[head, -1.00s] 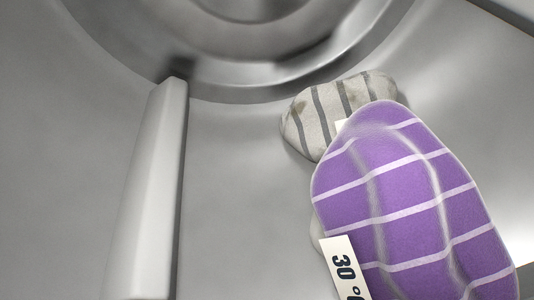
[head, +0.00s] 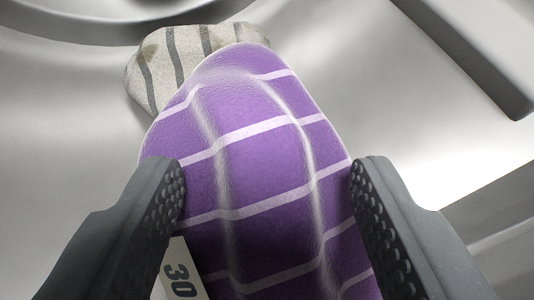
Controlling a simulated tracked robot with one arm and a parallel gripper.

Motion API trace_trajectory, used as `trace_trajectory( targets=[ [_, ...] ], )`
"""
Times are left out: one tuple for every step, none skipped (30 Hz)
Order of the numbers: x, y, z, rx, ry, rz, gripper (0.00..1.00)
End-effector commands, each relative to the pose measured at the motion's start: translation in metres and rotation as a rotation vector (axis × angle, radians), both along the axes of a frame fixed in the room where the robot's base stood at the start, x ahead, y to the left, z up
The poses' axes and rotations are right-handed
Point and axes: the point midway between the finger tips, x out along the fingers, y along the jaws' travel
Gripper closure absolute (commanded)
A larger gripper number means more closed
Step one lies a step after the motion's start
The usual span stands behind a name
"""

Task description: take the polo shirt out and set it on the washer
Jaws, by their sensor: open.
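A purple garment with thin white stripes (head: 265,160), which looks like the polo shirt, lies bundled inside a metal drum (head: 60,90). My gripper (head: 267,172) is open, with one dark finger on each side of the purple garment. The fingers look very close to its sides; I cannot tell whether they touch. The washer's outside does not show.
A whitish garment with grey stripes and brownish stains (head: 190,58) lies behind the purple one, partly covered by it. A raised bar (head: 470,55) runs along the drum wall at the upper right. Bare drum wall shows on both sides.

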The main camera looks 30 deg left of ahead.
Motion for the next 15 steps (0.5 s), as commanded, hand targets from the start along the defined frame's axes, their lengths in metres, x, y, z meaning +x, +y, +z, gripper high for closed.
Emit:
trace_trajectory(
  targets=[
    [0.0041,0.0028,-0.0035,0.0,-0.003,0.001,0.47],
    [0.0058,0.0037,-0.004,0.0,-0.003,0.001,0.47],
    [0.0077,0.0048,-0.0044,0.0,-0.003,0.001,0.47],
    [0.0085,0.0054,-0.0045,0.001,-0.003,0.0,0.47],
    [0.009,0.0057,-0.0045,0.001,-0.003,0.0,0.47],
    [0.0093,0.0058,-0.0044,0.001,-0.003,-0.001,0.47],
    [0.0093,0.0058,-0.0042,0.001,-0.003,-0.001,0.47],
    [0.0092,0.0056,-0.004,0.001,-0.003,-0.001,0.47],
    [0.009,0.0056,-0.0039,0.001,-0.002,-0.001,0.47],
    [0.0089,0.0055,-0.0039,0.001,-0.002,-0.001,0.47],
    [0.009,0.0055,-0.0039,0.001,-0.002,-0.001,0.47],
    [0.0089,0.0054,-0.0039,0.001,-0.002,-0.001,0.58],
    [0.0089,0.0054,-0.0039,0.001,-0.002,-0.001,0.66],
    [0.009,0.0053,-0.0038,0.001,-0.002,-0.001,0.75],
    [0.0088,0.0054,-0.0038,0.001,-0.002,-0.001,0.86]
  ],
)
